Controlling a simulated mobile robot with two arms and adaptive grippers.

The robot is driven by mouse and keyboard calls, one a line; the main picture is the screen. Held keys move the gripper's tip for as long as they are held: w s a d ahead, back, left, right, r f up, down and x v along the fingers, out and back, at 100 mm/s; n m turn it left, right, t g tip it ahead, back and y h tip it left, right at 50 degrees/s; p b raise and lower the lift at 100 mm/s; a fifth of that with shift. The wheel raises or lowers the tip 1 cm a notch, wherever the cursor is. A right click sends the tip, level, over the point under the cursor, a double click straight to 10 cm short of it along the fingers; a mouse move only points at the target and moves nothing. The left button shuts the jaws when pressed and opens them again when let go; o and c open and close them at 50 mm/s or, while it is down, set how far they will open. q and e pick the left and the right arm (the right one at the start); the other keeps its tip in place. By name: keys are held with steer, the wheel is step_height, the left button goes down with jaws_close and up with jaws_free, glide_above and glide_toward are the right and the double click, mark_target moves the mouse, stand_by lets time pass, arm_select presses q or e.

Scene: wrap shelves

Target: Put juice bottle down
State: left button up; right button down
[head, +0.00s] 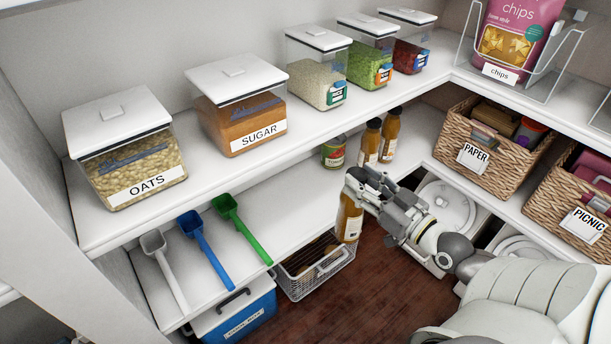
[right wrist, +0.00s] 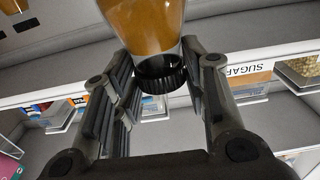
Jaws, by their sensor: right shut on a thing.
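My right gripper (head: 368,188) is shut on a juice bottle (head: 350,220) with amber contents and a pale label. The bottle hangs upright or nearly so, in front of the lower shelf (head: 293,210) and over the dark floor. Its upper part is hidden by the gripper. In the right wrist view the bottle (right wrist: 148,25) sits between the fingers (right wrist: 155,85), with its black cap toward the camera. Two similar bottles (head: 368,145) (head: 390,135) stand at the back of the lower shelf. My left gripper is not in view.
A tomato can (head: 334,153) stands left of the two bottles. Green, blue and white scoops (head: 240,228) lie on the lower shelf's left part. The upper shelf with oats (head: 130,165) and sugar (head: 240,115) containers overhangs it. Paper (head: 490,130) and picnic baskets (head: 570,215) stand right. The lower shelf's middle is clear.

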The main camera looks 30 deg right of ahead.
steer(key=shift+w+a, duration=0.7)
steer(key=shift+w, duration=8.15)
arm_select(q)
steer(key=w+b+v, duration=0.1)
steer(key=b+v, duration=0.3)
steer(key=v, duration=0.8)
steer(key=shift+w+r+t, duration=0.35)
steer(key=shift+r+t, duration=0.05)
arm_select(e)
step_height(320, 180, down, 7)
steer(key=shift+w, duration=0.15)
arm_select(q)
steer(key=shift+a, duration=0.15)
arm_select(e)
steer(key=shift+r, duration=0.1)
steer(key=c, duration=0.8)
jaws_free()
